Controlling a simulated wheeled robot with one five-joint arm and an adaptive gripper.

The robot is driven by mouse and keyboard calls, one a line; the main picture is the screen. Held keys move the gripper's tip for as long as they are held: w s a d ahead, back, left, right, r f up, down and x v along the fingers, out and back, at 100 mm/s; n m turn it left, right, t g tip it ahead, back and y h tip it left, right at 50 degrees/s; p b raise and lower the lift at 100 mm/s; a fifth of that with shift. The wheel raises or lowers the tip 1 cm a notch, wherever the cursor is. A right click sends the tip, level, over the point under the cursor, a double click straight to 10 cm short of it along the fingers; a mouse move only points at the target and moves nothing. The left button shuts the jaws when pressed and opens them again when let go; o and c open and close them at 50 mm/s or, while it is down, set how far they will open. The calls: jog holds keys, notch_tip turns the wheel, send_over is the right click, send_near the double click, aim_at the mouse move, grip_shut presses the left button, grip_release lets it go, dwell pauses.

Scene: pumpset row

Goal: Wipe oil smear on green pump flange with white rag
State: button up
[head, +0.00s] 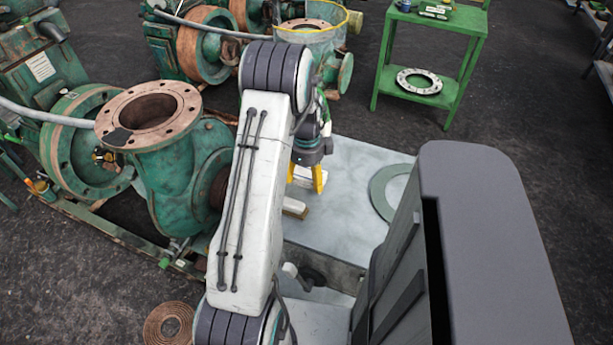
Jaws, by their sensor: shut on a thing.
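The green pump (185,175) stands at the left with its round, rust-brown flange (178,106) facing up. A dark smear (117,137) lies on the flange's near-left rim. My gripper (305,180) is to the right of the pump, pointing down over a pale worktop, with yellow fingers. It is shut on a white thing, which looks like the white rag (303,175), between the fingers. My arm hides part of the gripper and the pump's right side. I cannot tell if the rag is clear of the worktop.
The pale worktop (345,235) bears a grey-green ring (381,190) and a small white-and-tan item (293,208). A green table (455,92) with a white ring flange (419,81) stands behind. More green pumps (196,45) line the back left. A brown coil (170,324) lies on the floor.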

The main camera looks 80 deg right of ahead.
aim_at(307, 177)
jog(key=shift+r, duration=0.15)
jog(key=shift+r+p, duration=1.95)
jog(key=shift+r, duration=0.95)
